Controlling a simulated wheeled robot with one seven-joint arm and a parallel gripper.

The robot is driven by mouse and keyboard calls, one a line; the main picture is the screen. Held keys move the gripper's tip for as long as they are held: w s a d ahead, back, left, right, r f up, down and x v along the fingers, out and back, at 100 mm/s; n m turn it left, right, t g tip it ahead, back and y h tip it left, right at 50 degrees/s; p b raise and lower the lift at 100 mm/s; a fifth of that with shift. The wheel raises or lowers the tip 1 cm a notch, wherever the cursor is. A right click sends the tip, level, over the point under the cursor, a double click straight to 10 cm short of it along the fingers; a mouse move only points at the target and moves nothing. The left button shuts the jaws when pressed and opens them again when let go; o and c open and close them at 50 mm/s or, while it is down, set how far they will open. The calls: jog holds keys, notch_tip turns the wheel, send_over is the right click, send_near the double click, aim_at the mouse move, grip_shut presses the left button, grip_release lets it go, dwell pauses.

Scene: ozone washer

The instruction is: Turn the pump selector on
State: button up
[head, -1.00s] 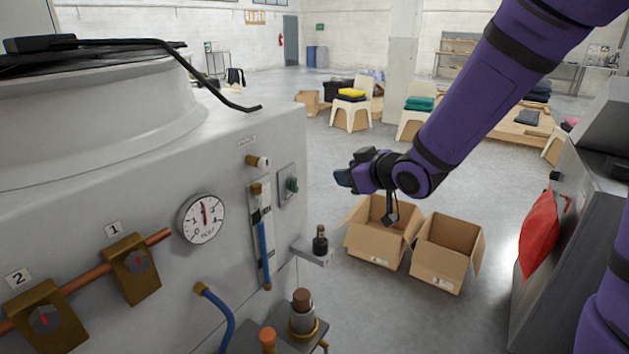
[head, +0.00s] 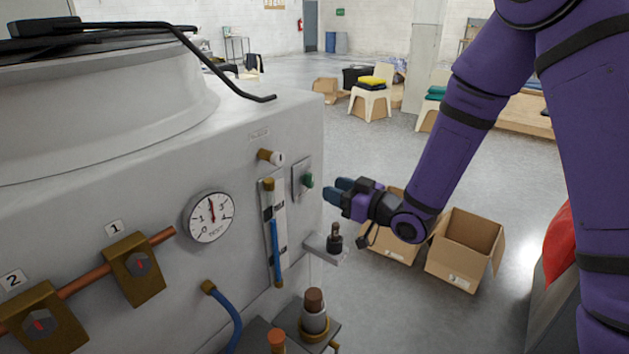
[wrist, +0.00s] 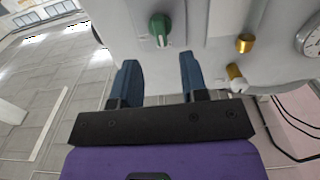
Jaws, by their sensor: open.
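The pump selector appears to be the green knob (head: 309,180) on a small grey plate on the right part of the washer's front panel (head: 150,220). In the wrist view the green knob (wrist: 160,28) shows a pale pointer mark at its lower side. My gripper (head: 333,191) is just right of the knob in the head view, apart from it. In the wrist view my gripper (wrist: 160,75) has its two blue fingers spread, with the knob beyond the gap between them. Nothing is between the fingers.
A brass-and-white fitting (head: 271,157) sticks out left of the knob. A small shelf with a dark bottle (head: 335,240) juts out below. A gauge (head: 209,217), a blue tube (head: 277,250) and two brass valves are further left. Open boxes (head: 466,248) stand on the floor behind my arm.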

aim_at(313, 181)
jog(key=x, duration=0.7)
jog(key=shift+c, duration=0.2)
jog(key=c, duration=0.5)
